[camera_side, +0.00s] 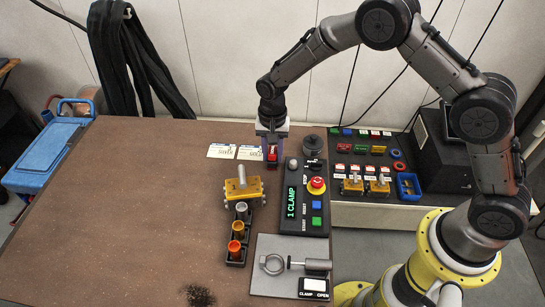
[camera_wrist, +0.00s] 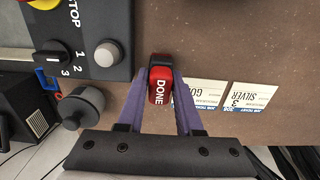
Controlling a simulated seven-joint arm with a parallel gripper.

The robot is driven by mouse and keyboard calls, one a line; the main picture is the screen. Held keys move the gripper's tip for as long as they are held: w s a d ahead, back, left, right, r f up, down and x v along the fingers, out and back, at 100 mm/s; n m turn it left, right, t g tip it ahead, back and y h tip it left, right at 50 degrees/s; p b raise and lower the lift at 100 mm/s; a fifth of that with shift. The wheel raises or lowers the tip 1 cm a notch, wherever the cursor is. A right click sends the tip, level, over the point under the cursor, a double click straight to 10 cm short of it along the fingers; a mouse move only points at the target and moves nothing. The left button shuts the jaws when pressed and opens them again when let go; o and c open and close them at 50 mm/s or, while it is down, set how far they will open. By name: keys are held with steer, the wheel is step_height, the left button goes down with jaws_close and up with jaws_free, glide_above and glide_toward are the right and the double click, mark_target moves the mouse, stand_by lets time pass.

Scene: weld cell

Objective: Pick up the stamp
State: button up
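The stamp (camera_wrist: 160,84) is a small red and black block with "DONE" on its red face. It shows between the fingertips of my gripper (camera_wrist: 159,76) in the wrist view. In the side view the stamp (camera_side: 272,154) is a red patch low between the purple fingers of my gripper (camera_side: 273,150), at the back of the brown table (camera_side: 120,215). The fingers are on either side of the stamp and very close to it. I cannot tell whether they touch it, nor whether its base rests on the table.
Job ticket cards (camera_side: 249,153) lie just left of the stamp. A control panel (camera_side: 292,226) with a knob and red stop button is close on its right. A dark round-topped object (camera_side: 312,143) stands behind the panel. A yellow fixture (camera_side: 243,188) and cup rack (camera_side: 236,257) stand in front.

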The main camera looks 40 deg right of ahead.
jaws_close()
steer(key=shift+r, duration=0.85)
steer(key=s+d+r, duration=0.3)
steer(key=s+r, duration=0.8)
steer(key=s, duration=0.2)
steer(key=shift+s+r, duration=0.15)
steer(key=shift+s, duration=0.2)
